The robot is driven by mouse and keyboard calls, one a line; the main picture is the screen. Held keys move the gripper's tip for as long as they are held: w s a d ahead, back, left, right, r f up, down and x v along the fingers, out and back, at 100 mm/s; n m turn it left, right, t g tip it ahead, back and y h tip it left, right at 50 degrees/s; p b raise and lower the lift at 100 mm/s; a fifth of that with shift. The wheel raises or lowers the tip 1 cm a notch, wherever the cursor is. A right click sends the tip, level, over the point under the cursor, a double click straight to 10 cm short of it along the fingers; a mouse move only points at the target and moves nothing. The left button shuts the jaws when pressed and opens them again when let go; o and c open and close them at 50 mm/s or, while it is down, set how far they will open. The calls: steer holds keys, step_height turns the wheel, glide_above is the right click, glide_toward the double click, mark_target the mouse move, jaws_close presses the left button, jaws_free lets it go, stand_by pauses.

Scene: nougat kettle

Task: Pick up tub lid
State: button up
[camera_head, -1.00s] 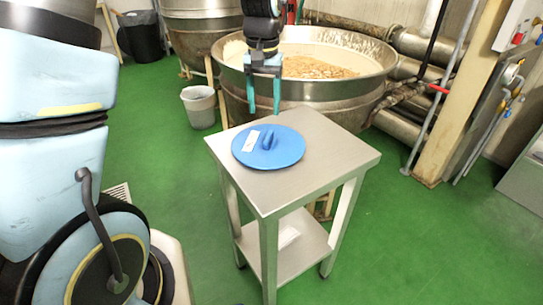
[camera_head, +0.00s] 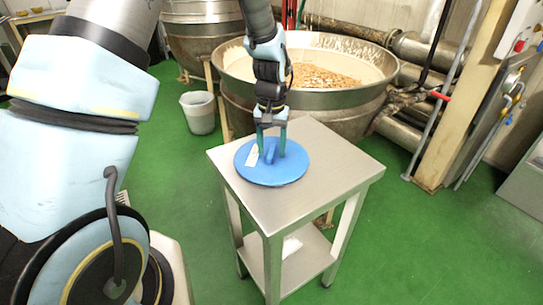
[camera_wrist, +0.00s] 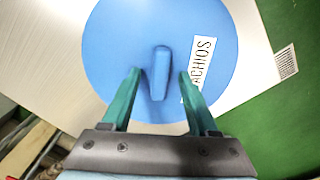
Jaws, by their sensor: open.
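The blue round tub lid (camera_head: 272,174) lies flat on the steel table (camera_head: 310,200), towards its back left. It has a raised handle bar in its middle and a white label, which reads "ACHIOS" in part in the wrist view. My gripper (camera_head: 271,152) is open above the lid, its teal fingers on either side of the handle. In the wrist view the lid (camera_wrist: 120,40) fills the middle, with the handle (camera_wrist: 160,72) between the open fingers of my gripper (camera_wrist: 158,78). I cannot tell whether the fingers touch the lid.
A large steel kettle (camera_head: 330,98) with a pale, lumpy mix stands behind the table. A grey bucket (camera_head: 199,112) stands on the green floor at its left. Pipes and a post (camera_head: 450,130) are at the right. The table's front right is bare.

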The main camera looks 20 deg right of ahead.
steer(key=shift+f, duration=0.1)
steer(key=shift+c, duration=0.2)
jaws_close()
stand_by(0.4)
